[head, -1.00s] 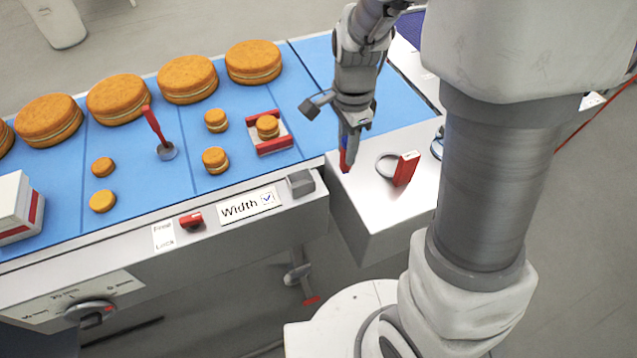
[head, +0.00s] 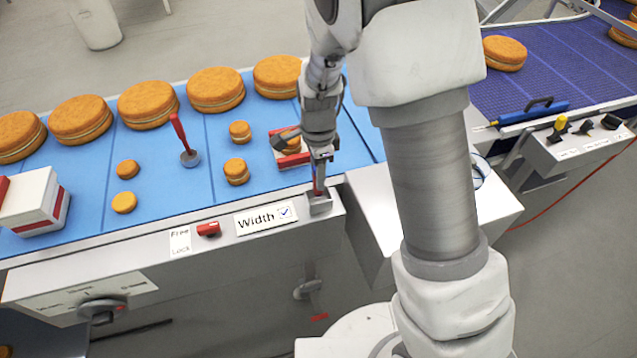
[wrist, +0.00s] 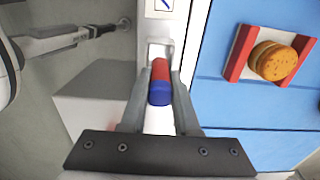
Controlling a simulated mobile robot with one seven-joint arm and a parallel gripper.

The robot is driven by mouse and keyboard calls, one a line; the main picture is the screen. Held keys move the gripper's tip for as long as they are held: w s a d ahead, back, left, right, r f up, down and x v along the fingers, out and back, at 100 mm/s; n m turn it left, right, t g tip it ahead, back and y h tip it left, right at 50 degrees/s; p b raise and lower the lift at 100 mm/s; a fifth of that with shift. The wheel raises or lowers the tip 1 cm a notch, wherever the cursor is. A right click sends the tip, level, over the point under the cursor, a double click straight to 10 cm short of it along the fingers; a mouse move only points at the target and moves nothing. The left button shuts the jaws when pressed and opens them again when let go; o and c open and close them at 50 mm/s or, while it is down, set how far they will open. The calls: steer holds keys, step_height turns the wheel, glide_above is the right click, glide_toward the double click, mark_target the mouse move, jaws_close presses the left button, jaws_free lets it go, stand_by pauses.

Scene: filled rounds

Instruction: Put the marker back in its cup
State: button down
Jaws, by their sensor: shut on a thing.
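The marker (wrist: 160,84) is red with a blue end. My gripper (head: 319,182) is shut on it, and it points down. The fingers show on both sides of it in the wrist view (wrist: 160,92). The cup (head: 320,206) is a small grey holder on the conveyor's front rail, right of the "Width" sign. In the wrist view the cup (wrist: 160,48) lies just beyond the marker's red end. In the head view the marker is right over the cup; I cannot tell whether its tip is inside.
The "Width" card (head: 265,219) and a red switch (head: 208,229) sit left of the cup. Behind is the blue belt with filled rounds (head: 215,90) and a red-sided holder (wrist: 236,52) bearing a small round. A metal side table (head: 375,215) stands to the right.

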steer(key=shift+f, duration=1.85)
steer(key=shift+f, duration=0.2)
steer(key=c, duration=0.7)
jaws_free()
steer(key=shift+o, duration=0.2)
steer(key=shift+r, duration=0.1)
